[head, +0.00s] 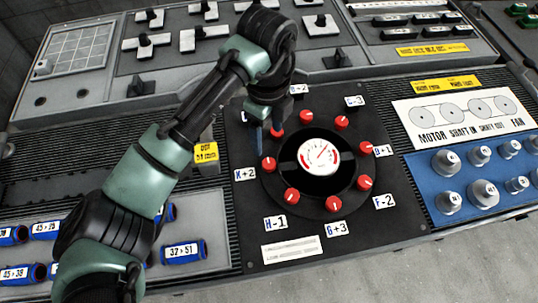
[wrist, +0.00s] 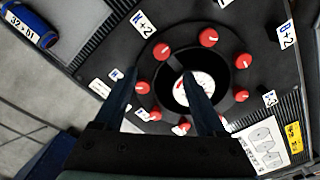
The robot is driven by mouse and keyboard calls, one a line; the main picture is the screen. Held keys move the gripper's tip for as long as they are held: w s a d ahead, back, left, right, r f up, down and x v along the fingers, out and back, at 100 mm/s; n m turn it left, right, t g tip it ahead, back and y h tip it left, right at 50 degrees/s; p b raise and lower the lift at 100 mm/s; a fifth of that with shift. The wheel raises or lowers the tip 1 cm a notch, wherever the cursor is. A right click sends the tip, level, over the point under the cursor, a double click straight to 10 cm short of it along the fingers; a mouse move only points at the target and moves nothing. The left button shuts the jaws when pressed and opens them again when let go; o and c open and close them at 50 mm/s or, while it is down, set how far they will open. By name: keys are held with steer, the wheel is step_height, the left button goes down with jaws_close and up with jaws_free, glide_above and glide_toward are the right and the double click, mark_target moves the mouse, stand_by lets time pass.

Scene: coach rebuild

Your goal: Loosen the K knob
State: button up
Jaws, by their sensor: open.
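The K knob (head: 268,163) is a red knob with a pale pointer mark, at the left of a round black dial plate, beside the label K+2 (head: 245,174). My gripper (head: 264,135) is open above the upper left of the dial, apart from the K knob. In the wrist view my gripper's two dark fingers (wrist: 158,76) are spread, with nothing between their tips. A red knob (wrist: 162,51) shows just beyond them, near a label that seems to end in +2; its letter is too blurred to be sure. The gripper partly hides the dial's upper-left edge.
Several similar red knobs ring the white centre gauge (head: 319,156). Silver knobs stand on a blue panel (head: 485,180) at right. Blue cylinders (head: 183,252) lie at lower left. A yellow label (head: 206,153) stands left of the dial. Switches fill the back panel.

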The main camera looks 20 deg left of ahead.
mark_target(269, 163)
step_height(269, 163, down, 12)
steer(key=shift+w+r+p, duration=0.1)
steer(key=shift+p, duration=0.2)
jaws_close()
stand_by(0.4)
